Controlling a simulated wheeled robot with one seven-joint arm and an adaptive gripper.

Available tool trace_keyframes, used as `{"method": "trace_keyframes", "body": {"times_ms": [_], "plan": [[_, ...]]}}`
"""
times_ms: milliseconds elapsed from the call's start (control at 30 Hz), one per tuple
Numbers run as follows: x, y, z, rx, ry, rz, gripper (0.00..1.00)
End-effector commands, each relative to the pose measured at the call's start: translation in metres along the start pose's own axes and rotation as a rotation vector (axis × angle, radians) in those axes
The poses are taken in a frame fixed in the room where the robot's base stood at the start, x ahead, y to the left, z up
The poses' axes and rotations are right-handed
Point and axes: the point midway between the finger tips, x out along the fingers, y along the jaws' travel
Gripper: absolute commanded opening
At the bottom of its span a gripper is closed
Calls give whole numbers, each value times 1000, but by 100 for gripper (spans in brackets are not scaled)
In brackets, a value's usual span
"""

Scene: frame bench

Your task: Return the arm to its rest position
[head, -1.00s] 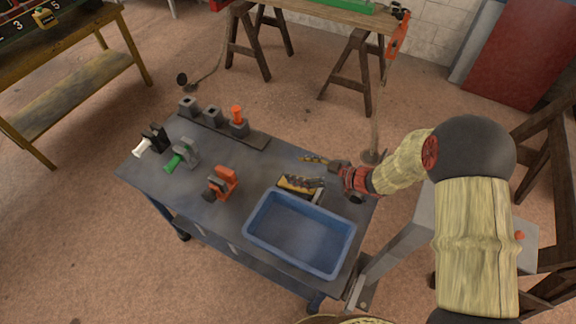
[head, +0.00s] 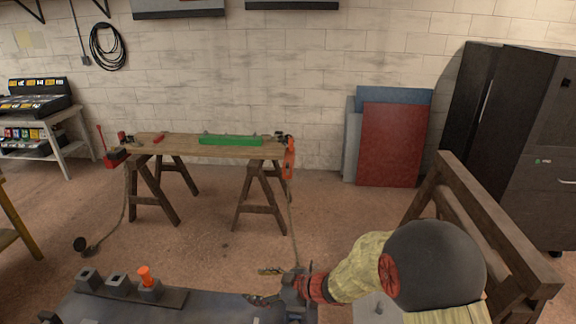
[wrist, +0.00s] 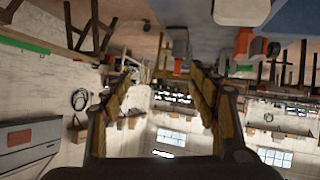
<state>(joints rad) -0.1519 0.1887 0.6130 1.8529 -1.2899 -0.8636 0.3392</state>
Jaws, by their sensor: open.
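My gripper (head: 268,285) shows at the bottom centre of the head view, over the right end of the grey cart top. It is open, with its yellow-and-black fingers apart. My arm reaches to it from the lower right. In the wrist view my gripper (wrist: 160,80) has its fingers spread with nothing between them. That view looks upside down across the room.
The grey cart (head: 215,308) carries a strip of sockets, one with an orange part (head: 146,277). Behind stands a sawhorse bench (head: 185,147) with a green bar (head: 230,140). A brown wooden frame (head: 485,225) and dark cabinets (head: 540,130) are at right.

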Motion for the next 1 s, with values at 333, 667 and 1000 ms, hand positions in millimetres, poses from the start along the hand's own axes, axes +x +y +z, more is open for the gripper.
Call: {"method": "trace_keyframes", "body": {"times_ms": [333, 667, 1000], "plan": [[-154, 118, -34, 96, -257, 545, 59], [-323, 89, -30, 406, -463, 859, 59], [-414, -54, -12, 813, -579, 877, 59]]}}
